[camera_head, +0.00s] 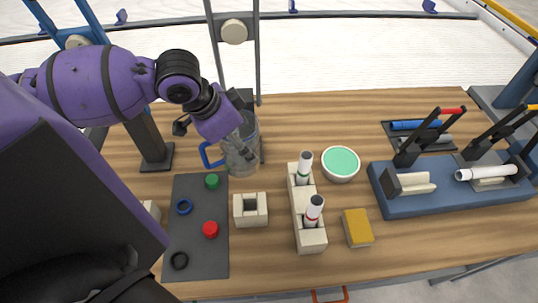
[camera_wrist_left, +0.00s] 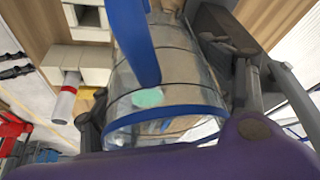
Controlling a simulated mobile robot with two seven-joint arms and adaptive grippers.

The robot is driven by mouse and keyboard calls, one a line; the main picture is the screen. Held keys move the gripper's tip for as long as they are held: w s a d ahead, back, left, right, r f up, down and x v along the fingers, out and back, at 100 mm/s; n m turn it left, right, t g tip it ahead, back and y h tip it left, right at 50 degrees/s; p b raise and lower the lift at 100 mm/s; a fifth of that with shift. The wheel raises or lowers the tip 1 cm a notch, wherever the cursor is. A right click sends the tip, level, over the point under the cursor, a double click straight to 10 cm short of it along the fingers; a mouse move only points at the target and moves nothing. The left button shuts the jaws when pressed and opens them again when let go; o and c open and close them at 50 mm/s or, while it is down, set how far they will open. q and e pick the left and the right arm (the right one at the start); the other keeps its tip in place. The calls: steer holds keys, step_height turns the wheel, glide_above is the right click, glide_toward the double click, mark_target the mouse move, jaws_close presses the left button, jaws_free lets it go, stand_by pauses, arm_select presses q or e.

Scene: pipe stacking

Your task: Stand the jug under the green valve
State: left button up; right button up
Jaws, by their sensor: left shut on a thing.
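The clear jug (camera_head: 243,155) with a blue handle (camera_head: 208,156) is near the table's back edge, by the foot of grey posts. It looks about upright; I cannot tell whether its base touches the table. My left gripper (camera_head: 238,140) is shut on the jug and partly hides it. In the left wrist view, the jug's clear wall (camera_wrist_left: 180,60) and blue rim lie between the dark fingers (camera_wrist_left: 170,100). A green knob-like piece (camera_head: 212,181) lies on a dark mat in front of the jug; I cannot tell whether it is the green valve. My right gripper is not in view.
The dark mat (camera_head: 195,255) also holds a red piece (camera_head: 210,229) and blue and black rings. A cream block (camera_head: 250,210) and a holder with two white pipes (camera_head: 305,228) stand in front. A green-filled bowl (camera_head: 340,163), yellow block (camera_head: 357,228) and blue fixture (camera_head: 440,200) lie right.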

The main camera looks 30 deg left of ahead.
arm_select(q)
steer(key=w+d, duration=0.3)
steer(key=w, duration=0.3)
steer(key=shift+w+d+f+b, duration=0.1)
steer(key=shift+f+b, duration=0.55)
steer(key=shift+f, duration=5.3)
steer(key=shift+f, duration=0.1)
steer(key=o, duration=1.8)
